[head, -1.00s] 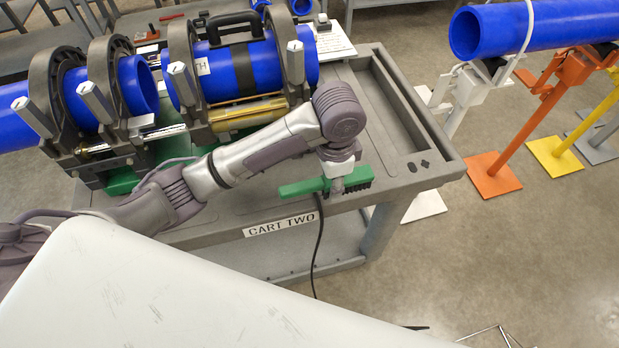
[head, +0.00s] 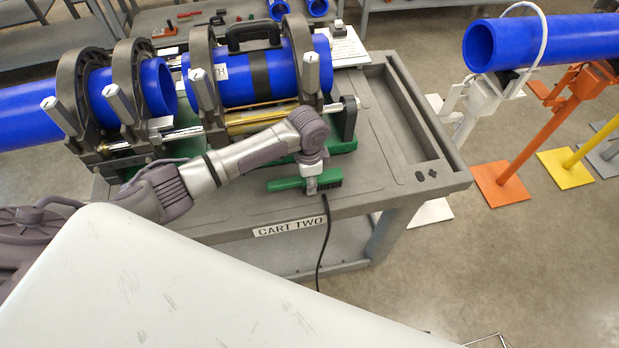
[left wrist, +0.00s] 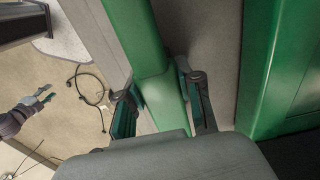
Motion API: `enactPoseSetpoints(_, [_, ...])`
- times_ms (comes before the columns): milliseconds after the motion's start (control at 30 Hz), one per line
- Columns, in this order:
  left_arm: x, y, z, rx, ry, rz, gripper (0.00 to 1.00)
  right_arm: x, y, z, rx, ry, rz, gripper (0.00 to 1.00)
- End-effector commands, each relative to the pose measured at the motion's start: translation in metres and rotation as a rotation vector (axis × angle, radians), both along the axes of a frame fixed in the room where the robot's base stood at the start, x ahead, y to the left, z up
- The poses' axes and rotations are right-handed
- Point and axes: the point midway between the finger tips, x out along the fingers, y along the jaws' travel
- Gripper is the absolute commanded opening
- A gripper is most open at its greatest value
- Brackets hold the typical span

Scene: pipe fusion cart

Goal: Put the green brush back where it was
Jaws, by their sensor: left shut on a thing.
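The green brush (head: 285,184) with dark bristles is at the front part of the grey cart's top (head: 375,165), just in front of the fusion machine's green base (head: 343,143). My left gripper (head: 313,182) is shut on it from above. In the left wrist view the green handle (left wrist: 138,35) runs between the two fingers (left wrist: 165,105), and the machine's green base (left wrist: 270,70) is close beside it. I cannot tell if the brush touches the cart top. My right gripper (left wrist: 45,95) shows small in the left wrist view, its fingers apart and empty.
The fusion machine with dark clamps (head: 205,75) and blue pipe (head: 240,80) stands just behind the brush. The cart's right part is clear, beside a recessed tray (head: 415,120).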

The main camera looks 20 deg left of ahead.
Motion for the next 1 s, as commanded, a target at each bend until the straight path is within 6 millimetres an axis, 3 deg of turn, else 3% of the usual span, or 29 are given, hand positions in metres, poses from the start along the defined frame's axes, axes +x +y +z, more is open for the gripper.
enactPoseSetpoints(400, [0.0, 0.0, -0.006, 0.0, 0.0, 0.0, 0.0, 0.001, 0.006, -0.001, 0.007, -0.002, 0.0, 0.4])
enactPoseSetpoints(433, [0.0, 0.0, -0.005, 0.0, 0.0, 0.0, 0.4, 0.001, 0.006, -0.001, 0.007, -0.002, 0.0, 0.4])
enactPoseSetpoints(567, [0.0, 0.0, -0.005, 0.0, 0.0, 0.0, 0.6, 0.001, 0.005, -0.001, 0.007, -0.003, 0.0, 0.4])
enactPoseSetpoints(867, [0.0, 0.0, -0.004, 0.001, -0.001, 0.0, 0.6, 0.002, 0.002, 0.0, 0.002, -0.003, 0.001, 0.4])
enactPoseSetpoints(1000, [0.001, 0.0, 0.008, -0.001, -0.004, 0.0, 0.6, 0.002, 0.0, -0.001, 0.0, -0.003, 0.002, 0.4])
